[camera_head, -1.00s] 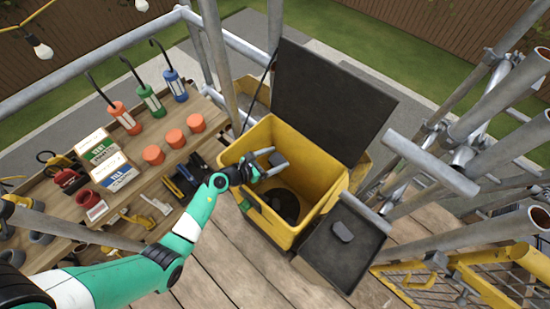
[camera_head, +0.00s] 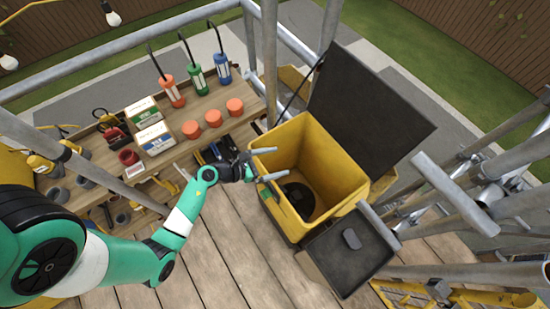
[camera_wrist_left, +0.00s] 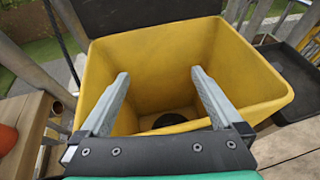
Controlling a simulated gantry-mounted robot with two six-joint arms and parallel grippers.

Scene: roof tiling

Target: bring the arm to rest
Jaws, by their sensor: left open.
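My left gripper (camera_head: 267,164) is open and empty. In the head view its two grey fingers are at the left rim of a yellow bin (camera_head: 345,185). In the left wrist view the fingers (camera_wrist_left: 160,98) are spread apart over the near side of the bin (camera_wrist_left: 240,60), with nothing between them. A dark round thing (camera_head: 299,196) lies at the bottom of the bin; it also shows partly in the left wrist view (camera_wrist_left: 169,120). My left arm (camera_head: 178,222) reaches in from the left. My right gripper does not show.
The bin's dark lid (camera_head: 370,100) stands open behind it. A dark box (camera_head: 345,255) stands at its front right. A wooden bench (camera_head: 213,98) at the left holds several coloured tubes, orange cups (camera_head: 212,118) and boxes. Metal scaffold poles (camera_head: 270,60) rise around. Bare planks lie in front.

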